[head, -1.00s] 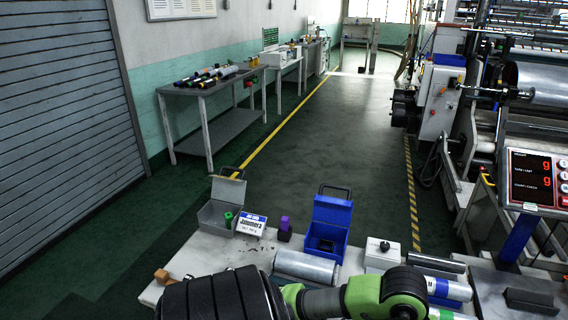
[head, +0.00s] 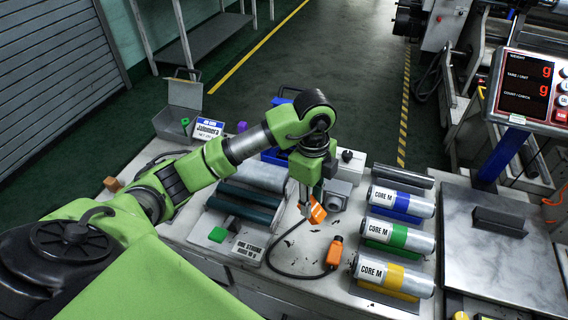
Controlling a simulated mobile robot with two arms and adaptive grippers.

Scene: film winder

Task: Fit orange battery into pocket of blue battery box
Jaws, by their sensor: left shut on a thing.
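My left gripper (head: 306,208) points down over the table and is shut on the orange battery (head: 318,213), an orange piece with a pale band, tilted at the fingertips. Whether the battery touches the table is hard to tell. The blue battery box (head: 281,101) stands behind my left arm at the far side of the table. Only its raised lid, handle and a bit of its body show. Its pocket is hidden by the arm. My right gripper is not in view.
An orange plug (head: 334,252) on a black cable lies near the gripper. Several core rolls (head: 402,202) lie to the right. A grey cylinder (head: 262,175), dark rollers (head: 245,205) and a white block (head: 348,160) surround the arm. A grey open box (head: 182,115) stands at the far left.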

